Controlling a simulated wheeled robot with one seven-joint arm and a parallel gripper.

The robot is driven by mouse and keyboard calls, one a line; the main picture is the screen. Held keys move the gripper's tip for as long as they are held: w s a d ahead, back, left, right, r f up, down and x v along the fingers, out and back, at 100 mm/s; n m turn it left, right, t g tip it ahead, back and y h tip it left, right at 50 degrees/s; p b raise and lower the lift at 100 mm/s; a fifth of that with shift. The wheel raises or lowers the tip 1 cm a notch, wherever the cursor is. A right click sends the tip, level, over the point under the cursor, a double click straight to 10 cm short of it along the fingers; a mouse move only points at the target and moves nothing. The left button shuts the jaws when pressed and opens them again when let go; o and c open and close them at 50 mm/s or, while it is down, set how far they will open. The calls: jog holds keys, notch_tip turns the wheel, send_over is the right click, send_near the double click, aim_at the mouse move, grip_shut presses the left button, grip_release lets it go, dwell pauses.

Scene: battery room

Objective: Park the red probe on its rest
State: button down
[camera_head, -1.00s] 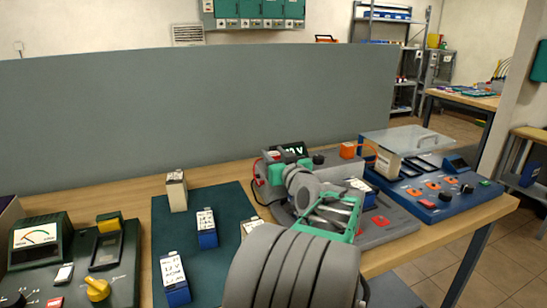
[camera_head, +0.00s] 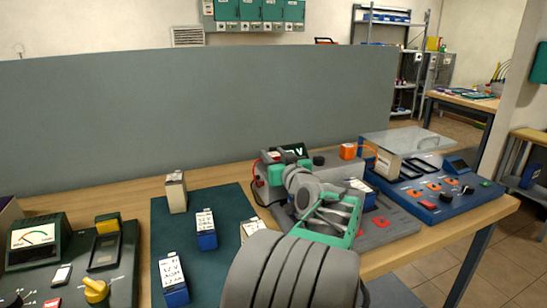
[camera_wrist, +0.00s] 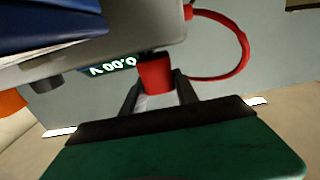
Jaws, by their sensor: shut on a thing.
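The red probe (camera_wrist: 154,76) is in the wrist view, a short red cylinder with a dark end. My gripper (camera_wrist: 158,88) is shut on it, with one dark finger on each side. Its tip is not clearly visible. A red lead (camera_wrist: 243,48) loops from the grey meter unit (camera_wrist: 100,52) on the right side of the picture. The meter's lit display (camera_wrist: 112,67) appears upside down there. In the head view the display (camera_head: 293,151) stands at the back of the bench, behind my wrist. My arm hides much of this area, and I cannot clearly make out the probe's rest.
A blue panel unit (camera_head: 430,196) with a clear raised cover stands on the right. Several labelled batteries stand on a dark green mat (camera_head: 228,268). A green tester (camera_head: 125,275) with a yellow knob is at the left. A grey partition (camera_head: 190,110) closes the back.

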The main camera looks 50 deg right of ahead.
jog(key=shift+f+b, duration=0.7)
jog(key=shift+b, duration=0.05)
jog(key=c, duration=1.2)
grip_release()
jog(key=b+v, duration=0.5)
jog(key=v, duration=0.6)
jog(key=shift+b, duration=0.35)
